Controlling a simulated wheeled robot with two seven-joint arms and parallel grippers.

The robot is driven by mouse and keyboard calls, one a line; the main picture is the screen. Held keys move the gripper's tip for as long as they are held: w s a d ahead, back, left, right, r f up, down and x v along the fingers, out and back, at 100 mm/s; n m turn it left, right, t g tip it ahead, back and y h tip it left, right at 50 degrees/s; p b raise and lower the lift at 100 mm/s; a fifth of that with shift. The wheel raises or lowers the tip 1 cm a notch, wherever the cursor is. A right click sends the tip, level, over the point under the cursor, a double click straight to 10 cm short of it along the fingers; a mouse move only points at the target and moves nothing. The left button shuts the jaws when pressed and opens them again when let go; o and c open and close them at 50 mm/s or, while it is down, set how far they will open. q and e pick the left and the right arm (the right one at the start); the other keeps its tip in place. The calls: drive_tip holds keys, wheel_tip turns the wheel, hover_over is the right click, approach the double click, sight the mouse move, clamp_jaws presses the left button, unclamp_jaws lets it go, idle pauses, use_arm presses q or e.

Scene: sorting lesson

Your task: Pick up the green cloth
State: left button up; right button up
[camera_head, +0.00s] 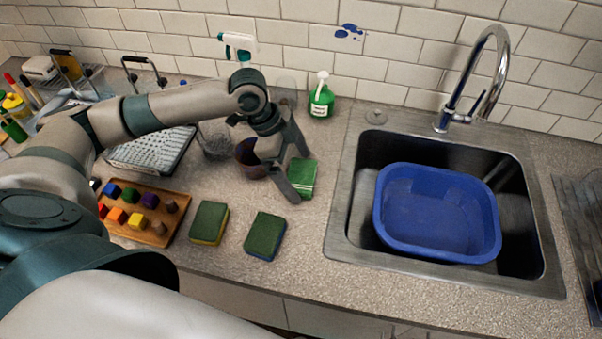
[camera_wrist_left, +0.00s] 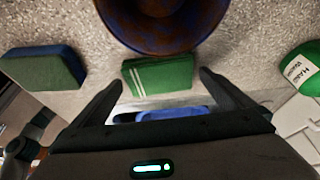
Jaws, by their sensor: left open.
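The green cloth (camera_head: 303,178) lies folded on the counter, left of the sink, with pale stripes near one end. It also shows in the left wrist view (camera_wrist_left: 160,76), in front of and between my spread fingers. My left gripper (camera_head: 300,175) is open above the counter at the cloth; its fingers (camera_wrist_left: 160,82) are apart on either side in the wrist view. I cannot tell whether a finger touches the cloth. My right gripper is not seen.
Two green-topped sponges (camera_head: 209,222) (camera_head: 265,236) lie in front. A wooden tray (camera_head: 150,236) of coloured blocks is left. A green bottle (camera_head: 321,101) stands behind. The sink (camera_head: 344,220) holds a blue tub (camera_head: 440,255).

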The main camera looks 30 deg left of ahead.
use_arm(q)
drive_tip(key=shift+d+f, duration=0.1)
drive_tip(key=shift+f, duration=0.2)
drive_tip(key=c, duration=0.9)
drive_tip(key=shift+r, duration=0.15)
